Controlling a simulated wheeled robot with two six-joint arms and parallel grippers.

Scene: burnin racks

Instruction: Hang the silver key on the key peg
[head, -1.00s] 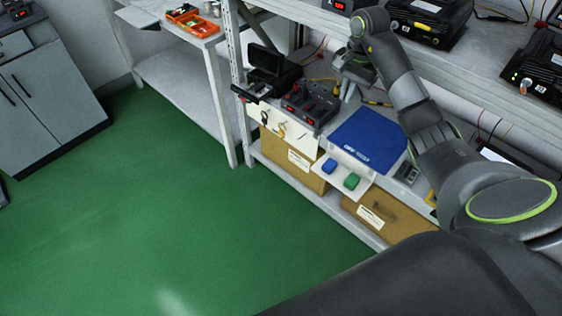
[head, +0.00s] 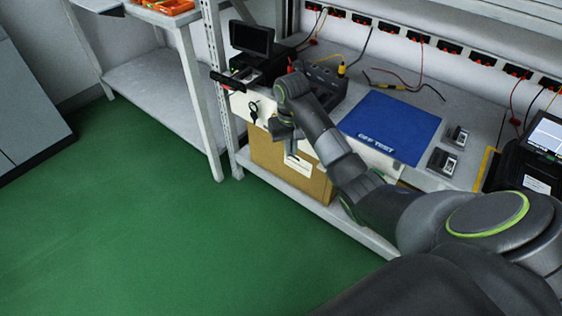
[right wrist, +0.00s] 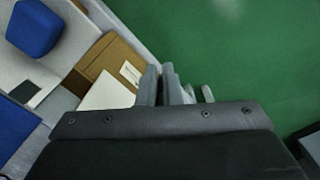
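My right gripper (head: 290,148) is low in front of the white panel on the shelf's front edge, pointing down. In the right wrist view its grey fingers (right wrist: 168,86) stand close together, and I cannot tell whether they are apart or hold anything. A dark key (head: 253,112) hangs on the panel (head: 240,105), left of the gripper. I cannot make out a silver key; my right arm covers the panel's right part. I cannot tell which peg is the key peg. My left gripper is not in view.
A blue mat (head: 391,124) lies on the shelf top right of my arm. A small monitor (head: 251,38) stands at the back left. A cardboard box (head: 270,164) is below. A blue block (right wrist: 35,27) shows in the right wrist view. The green floor (head: 130,240) is clear.

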